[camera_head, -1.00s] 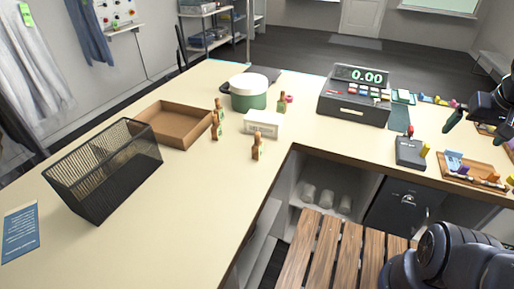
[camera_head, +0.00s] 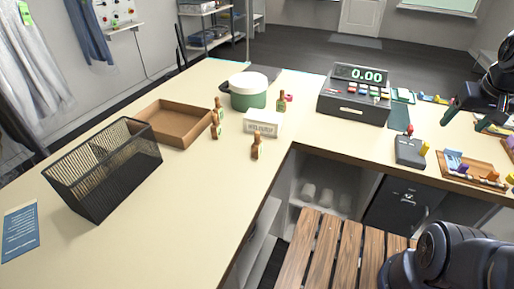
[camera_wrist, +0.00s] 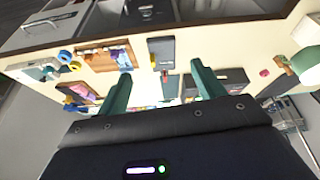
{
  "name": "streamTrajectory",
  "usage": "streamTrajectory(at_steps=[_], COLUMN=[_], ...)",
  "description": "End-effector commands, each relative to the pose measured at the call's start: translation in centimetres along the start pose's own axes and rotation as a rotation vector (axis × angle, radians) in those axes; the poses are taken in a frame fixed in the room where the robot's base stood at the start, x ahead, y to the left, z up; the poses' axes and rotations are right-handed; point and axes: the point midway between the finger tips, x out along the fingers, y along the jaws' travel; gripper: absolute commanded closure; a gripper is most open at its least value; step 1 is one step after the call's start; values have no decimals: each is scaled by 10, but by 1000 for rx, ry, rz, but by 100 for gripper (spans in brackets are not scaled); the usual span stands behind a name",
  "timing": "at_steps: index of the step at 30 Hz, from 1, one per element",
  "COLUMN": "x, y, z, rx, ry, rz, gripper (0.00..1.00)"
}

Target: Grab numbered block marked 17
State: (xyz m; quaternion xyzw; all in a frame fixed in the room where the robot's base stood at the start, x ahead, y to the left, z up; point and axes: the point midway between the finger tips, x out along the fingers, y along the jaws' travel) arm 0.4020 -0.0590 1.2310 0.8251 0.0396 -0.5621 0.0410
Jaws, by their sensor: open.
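Several small wooden peg-shaped blocks stand on the cream counter (camera_head: 200,190). One is at the front (camera_head: 256,146), one at the left (camera_head: 214,128), one behind it (camera_head: 219,106), and one with a green face at the back (camera_head: 281,102). No number is legible, so I cannot tell which is 17. My gripper (camera_head: 466,117) is at the far right of the head view, above the counter and well away from these blocks. In the wrist view my gripper (camera_wrist: 161,72) has its two green fingers spread with nothing held between them.
A black wire basket (camera_head: 100,175), brown tray (camera_head: 178,122), green pot (camera_head: 248,95) and white box (camera_head: 262,123) stand around the blocks. The cash register (camera_head: 356,100) and a card terminal (camera_head: 409,151) lie between them and my gripper.

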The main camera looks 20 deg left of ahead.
Motion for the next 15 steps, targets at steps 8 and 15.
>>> streamTrajectory(at_steps=[8,15], x=[15,34], y=[-66,-141], z=[-62,-100], rx=[-291,-543], ry=[-65,-112], rz=[-58,-106], gripper=[32,32])
